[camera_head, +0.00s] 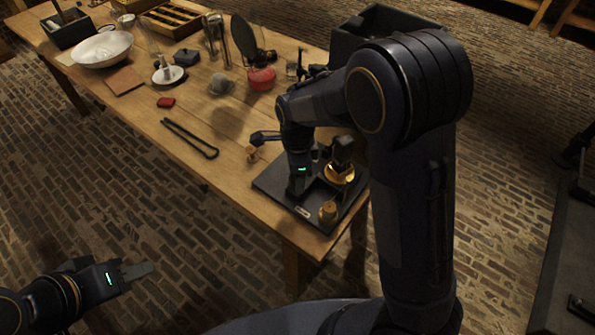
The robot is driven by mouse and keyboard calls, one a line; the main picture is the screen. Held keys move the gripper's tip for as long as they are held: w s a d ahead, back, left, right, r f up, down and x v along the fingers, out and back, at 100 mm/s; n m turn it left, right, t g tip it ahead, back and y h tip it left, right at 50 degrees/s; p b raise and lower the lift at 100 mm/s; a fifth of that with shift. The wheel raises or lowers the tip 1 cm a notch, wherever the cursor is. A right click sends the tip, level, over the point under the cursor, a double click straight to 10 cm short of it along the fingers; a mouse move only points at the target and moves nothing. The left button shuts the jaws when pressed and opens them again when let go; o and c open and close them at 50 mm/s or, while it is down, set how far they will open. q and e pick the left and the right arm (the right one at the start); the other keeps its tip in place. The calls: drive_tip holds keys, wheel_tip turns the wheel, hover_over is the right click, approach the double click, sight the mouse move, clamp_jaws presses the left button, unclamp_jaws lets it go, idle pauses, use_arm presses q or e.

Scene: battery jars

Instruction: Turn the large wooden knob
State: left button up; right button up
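A black tray-like base (272,183) lies at the near right corner of the wooden table and carries brass-coloured parts. A small round golden-brown knob (328,211) stands at its near edge, beside a small pale label. A brass disc (340,175) with a dark part above it sits farther back. I cannot tell for sure which is the large wooden knob. My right gripper (299,186) points down at the base, left of these parts; its fingertips are not clear. My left gripper (137,271) is over the floor at lower left, away from the table, with nothing visible in it.
Black tongs (190,138), a red block (166,102), a red round thing (262,79) and a white candle holder (168,74) lie on the table. A white bowl (101,49) and glassware stand farther back. My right arm hides the table's right end.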

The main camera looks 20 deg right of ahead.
drive_tip(key=shift+r, duration=0.1)
wheel_tip(320, 180, up, 8)
drive_tip(key=shift+f, duration=0.15)
idle(0.4)
idle(0.3)
drive_tip(key=s+d+r+n+t+y, duration=0.1)
drive_tip(key=s+d+n+t, duration=0.1)
drive_tip(key=s+n, duration=0.4)
drive_tip(key=s+d+r+n+t+y, duration=0.1)
drive_tip(key=s+d+r+n+t, duration=0.1)
drive_tip(key=s+n, duration=0.3)
drive_tip(key=s+d+r+n+t+y, duration=0.1)
drive_tip(key=s+d+r+n, duration=0.1)
drive_tip(key=s+n, duration=0.4)
drive_tip(key=s+d, duration=0.1)
drive_tip(key=s, duration=0.4)
drive_tip(key=shift+s+d+r+n+t+y, duration=0.2)
drive_tip(key=shift+d+r+n+t+y, duration=0.1)
drive_tip(key=shift+d+t+y, duration=0.1)
drive_tip(key=shift+c, duration=0.4)
